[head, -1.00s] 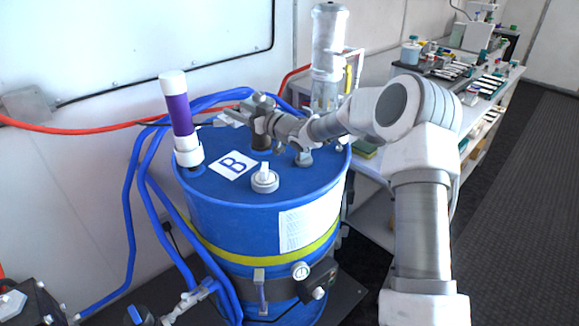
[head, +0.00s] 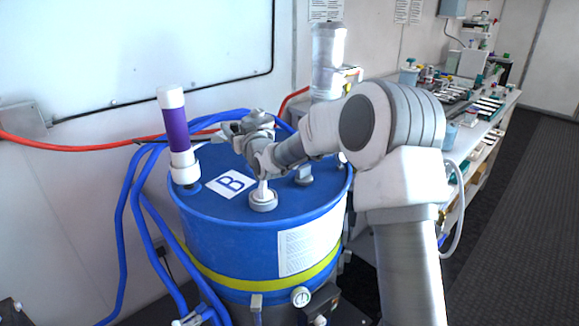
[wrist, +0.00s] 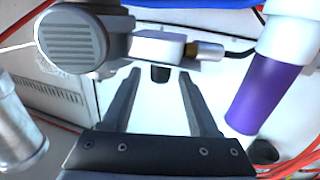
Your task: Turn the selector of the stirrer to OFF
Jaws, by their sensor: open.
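The stirrer (head: 258,118) stands on top of the blue drum, partly hidden by my arm in the head view. In the wrist view, its round vented motor end (wrist: 72,42) is at upper left, joined to a white box (wrist: 160,47) with a brass cable fitting. A small black knob-like part (wrist: 160,76), perhaps the selector, shows under the box. No setting marks are readable. My gripper (wrist: 160,90) is open and empty, its two dark fingers pointing toward the box, with the black part between their tips in the picture. Contact cannot be told.
The blue drum (head: 225,215) carries a label B (head: 231,184), a white-and-purple tube (head: 176,130) and a white-capped fitting (head: 263,198). The tube also shows close on the right in the wrist view (wrist: 268,95). Blue and red hoses run behind. A cluttered bench stands at right.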

